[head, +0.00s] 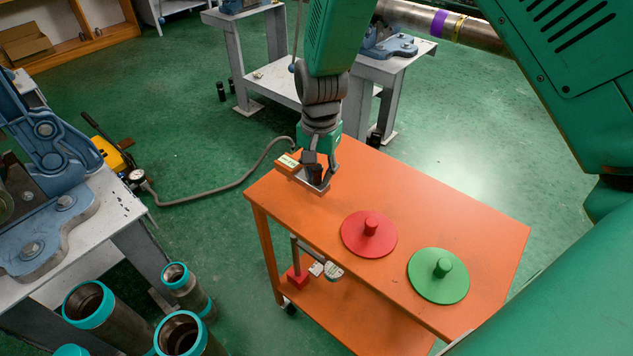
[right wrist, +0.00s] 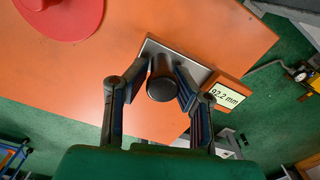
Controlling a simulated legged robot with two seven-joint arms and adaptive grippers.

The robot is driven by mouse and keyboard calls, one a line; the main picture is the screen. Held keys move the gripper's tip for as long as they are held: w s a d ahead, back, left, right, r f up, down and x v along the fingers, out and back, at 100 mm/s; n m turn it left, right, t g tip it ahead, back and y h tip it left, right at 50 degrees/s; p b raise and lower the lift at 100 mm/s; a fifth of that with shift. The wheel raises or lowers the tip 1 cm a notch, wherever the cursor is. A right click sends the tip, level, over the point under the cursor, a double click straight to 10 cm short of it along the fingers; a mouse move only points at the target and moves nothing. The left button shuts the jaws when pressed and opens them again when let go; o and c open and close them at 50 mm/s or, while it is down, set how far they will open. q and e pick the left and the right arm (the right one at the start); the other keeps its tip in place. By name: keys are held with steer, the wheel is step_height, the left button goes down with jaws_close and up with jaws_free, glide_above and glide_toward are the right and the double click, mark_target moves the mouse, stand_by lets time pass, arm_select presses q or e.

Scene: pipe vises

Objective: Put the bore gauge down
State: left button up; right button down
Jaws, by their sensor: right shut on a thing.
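The bore gauge (head: 306,183) is a small metal plate with a black round grip and an orange housing with a display. In the right wrist view the gauge (right wrist: 205,72) shows "92.2 mm" on the display. My right gripper (head: 318,172) is shut on the black grip; in the right wrist view its fingers (right wrist: 162,88) stand on both sides of it. The gauge is at the far left corner of the orange cart top (head: 430,210). I cannot tell whether it touches the surface. My left gripper is not in view.
A red disc (head: 368,236) and a green disc (head: 438,277), each with a knob, lie on the cart. A red-based stand (head: 297,275) is on its lower shelf. Pipes with teal ends (head: 90,303) stand at lower left. The cart's far right part is clear.

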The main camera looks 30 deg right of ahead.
mark_target(318, 184)
step_height(318, 184, down, 3)
steer(key=shift+f, duration=0.1)
steer(key=shift+a, duration=0.15)
steer(key=c, duration=1.3)
jaws_free()
steer(key=shift+f, duration=0.1)
step_height(318, 184, up, 12)
steer(key=shift+s+r+p, duration=0.1)
steer(key=shift+r+p, duration=0.05)
steer(key=shift+p, duration=0.3)
